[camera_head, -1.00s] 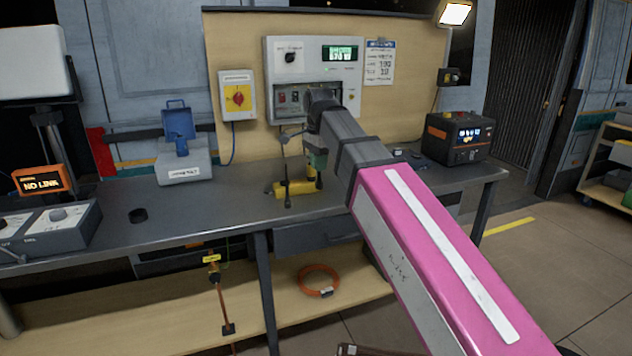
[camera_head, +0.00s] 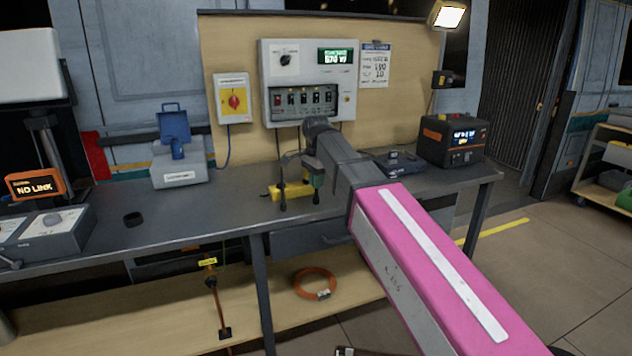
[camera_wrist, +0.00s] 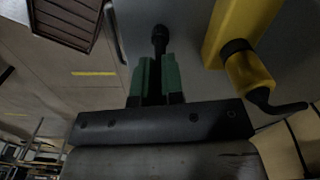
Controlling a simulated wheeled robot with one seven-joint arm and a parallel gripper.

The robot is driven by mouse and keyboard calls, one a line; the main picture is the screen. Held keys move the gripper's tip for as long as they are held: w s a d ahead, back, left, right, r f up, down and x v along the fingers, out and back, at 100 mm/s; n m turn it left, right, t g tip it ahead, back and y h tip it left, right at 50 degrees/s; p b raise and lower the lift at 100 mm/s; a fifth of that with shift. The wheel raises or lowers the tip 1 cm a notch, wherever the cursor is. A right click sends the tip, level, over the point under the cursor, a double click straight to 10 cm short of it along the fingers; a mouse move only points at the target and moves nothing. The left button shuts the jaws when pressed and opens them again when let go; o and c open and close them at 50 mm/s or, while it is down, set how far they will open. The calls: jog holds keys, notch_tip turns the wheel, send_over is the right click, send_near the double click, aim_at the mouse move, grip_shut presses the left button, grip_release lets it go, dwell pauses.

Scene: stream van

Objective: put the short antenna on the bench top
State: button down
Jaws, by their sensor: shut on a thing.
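My gripper (camera_head: 314,180) points down over the middle of the bench top (camera_head: 225,212), close above the surface. In the wrist view its green fingers (camera_wrist: 155,68) are shut on a short black antenna (camera_wrist: 159,38), whose dark knobbed end sticks out past the fingertips. In the head view a dark tip (camera_head: 316,197) shows below the fingers. I cannot tell whether it touches the bench. A yellow tool with a dark bent handle (camera_wrist: 247,75) is just beside the fingers, and it also shows on the bench in the head view (camera_head: 272,191).
A power unit (camera_head: 452,140) and a dark low device (camera_head: 400,162) are at the right. Bare bench lies between the puck and the yellow tool.

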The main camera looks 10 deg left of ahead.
jog(key=shift+f, duration=0.1)
jog(key=c, duration=1.2)
grip_release()
jog(key=shift+c, duration=0.2)
notch_tip(320, 180, up, 12)
jog(key=shift+r, duration=0.15)
